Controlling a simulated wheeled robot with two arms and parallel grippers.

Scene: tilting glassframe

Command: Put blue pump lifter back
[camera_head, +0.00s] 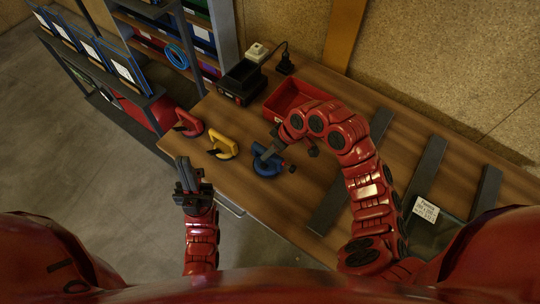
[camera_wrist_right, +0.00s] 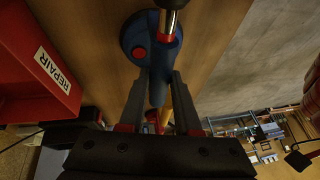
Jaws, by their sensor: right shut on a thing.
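The blue pump lifter (camera_head: 267,165) is at the wooden table's front edge, to the right of the yellow lifter. I cannot tell whether it rests on the table or is just above it. My right gripper (camera_head: 272,152) reaches it from above. In the right wrist view the lifter's round blue body (camera_wrist_right: 140,45) with a red button shows beyond the fingers, and my right gripper (camera_wrist_right: 159,88) is shut on its handle. My left gripper (camera_head: 184,165) is in front of the table edge, apart from the lifters; its jaw opening is unclear.
A yellow lifter (camera_head: 222,147) and a red lifter (camera_head: 189,123) stand along the table edge to the left. A red REPAIR bin (camera_head: 288,96) and a black charger (camera_head: 241,80) are behind. Dark bars (camera_head: 340,190) lie on the right. Shelves (camera_head: 100,60) stand at left.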

